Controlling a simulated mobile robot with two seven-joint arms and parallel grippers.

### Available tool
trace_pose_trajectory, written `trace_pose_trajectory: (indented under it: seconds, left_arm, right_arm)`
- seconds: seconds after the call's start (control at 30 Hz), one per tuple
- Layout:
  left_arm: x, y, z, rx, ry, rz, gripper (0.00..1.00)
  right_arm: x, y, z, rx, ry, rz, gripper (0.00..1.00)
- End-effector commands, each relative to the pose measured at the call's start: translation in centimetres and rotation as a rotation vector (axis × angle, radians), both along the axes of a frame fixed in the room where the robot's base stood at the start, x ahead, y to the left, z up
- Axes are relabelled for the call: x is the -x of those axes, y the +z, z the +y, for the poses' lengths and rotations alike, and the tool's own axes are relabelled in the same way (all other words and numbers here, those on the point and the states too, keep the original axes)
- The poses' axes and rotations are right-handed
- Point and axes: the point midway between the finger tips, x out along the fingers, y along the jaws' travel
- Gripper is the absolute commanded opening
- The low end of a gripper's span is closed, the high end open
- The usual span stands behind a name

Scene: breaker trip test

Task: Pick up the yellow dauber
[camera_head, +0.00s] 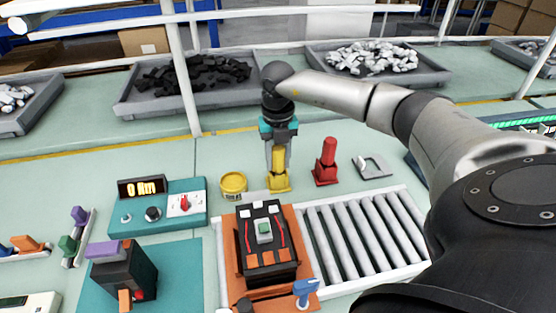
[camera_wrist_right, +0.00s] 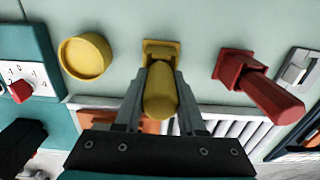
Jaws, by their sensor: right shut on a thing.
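The yellow dauber (camera_head: 279,183) stands upright on the green bench, in its yellow square base, left of a red dauber (camera_head: 326,163). My right gripper (camera_head: 278,158) comes down from above and is shut on the yellow dauber's handle. In the right wrist view the yellow dauber (camera_wrist_right: 160,90) lies between the two fingers of my right gripper (camera_wrist_right: 160,88), with its base beyond the fingertips. I cannot tell whether the dauber touches the bench. My left gripper is not in view.
A round yellow pot (camera_head: 233,184) stands close on the left. The red dauber and a grey bracket (camera_head: 372,166) are on the right. A black breaker (camera_head: 266,242) in an orange fixture and a roller conveyor (camera_head: 365,237) lie in front. Grey trays (camera_head: 190,97) line the back.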

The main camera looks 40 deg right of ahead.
Motion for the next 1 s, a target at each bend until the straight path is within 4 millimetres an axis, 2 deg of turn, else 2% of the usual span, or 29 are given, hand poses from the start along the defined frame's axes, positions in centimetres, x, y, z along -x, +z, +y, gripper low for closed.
trace_pose_trajectory:
  seconds: [0.03,0.13,0.57,0.67,1.0]
  left_arm:
    - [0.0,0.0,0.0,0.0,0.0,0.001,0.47]
    - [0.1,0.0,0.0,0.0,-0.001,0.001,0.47]
    - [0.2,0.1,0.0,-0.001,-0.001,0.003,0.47]
    - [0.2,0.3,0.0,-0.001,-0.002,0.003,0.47]
    - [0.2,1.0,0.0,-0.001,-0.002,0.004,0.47]
  right_arm:
    - [0.0,0.0,0.0,0.0,0.0,-0.001,0.11]
    - [0.0,0.0,0.0,0.0,0.0,-0.001,0.0]
    - [-0.1,0.5,0.0,0.0,0.0,-0.002,0.0]
    - [-0.1,1.9,0.0,-0.001,0.0,-0.004,0.0]
    - [-0.1,8.4,0.0,0.0,0.0,-0.004,0.0]
